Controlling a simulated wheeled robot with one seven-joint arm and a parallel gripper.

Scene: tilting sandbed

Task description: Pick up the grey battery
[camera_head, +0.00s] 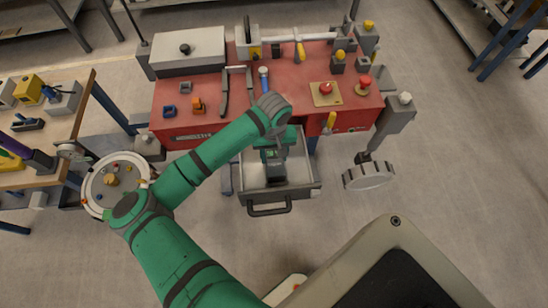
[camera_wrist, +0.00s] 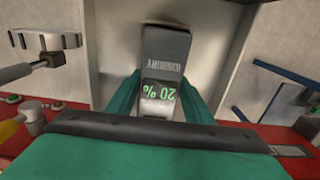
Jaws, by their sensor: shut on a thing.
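The grey battery (camera_wrist: 166,55) is a dark grey block with a lighter lower part and a green "20 %" mark in the wrist view. My gripper (camera_wrist: 160,100) has its two green fingers on either side of the battery, shut on it. In the head view my gripper (camera_head: 274,170) points down into the open grey drawer (camera_head: 302,189) at the front of the red bench. The battery is hard to make out there behind the gripper. I cannot tell whether it still touches the drawer floor.
The red bench (camera_head: 225,113) carries a grey case (camera_head: 187,50), a red button on a yellow plate (camera_head: 325,92) and several tools. A round grey wheel (camera_head: 368,175) juts out at right. A round white tray (camera_head: 117,183) stands at left. Drawer walls surround my gripper closely.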

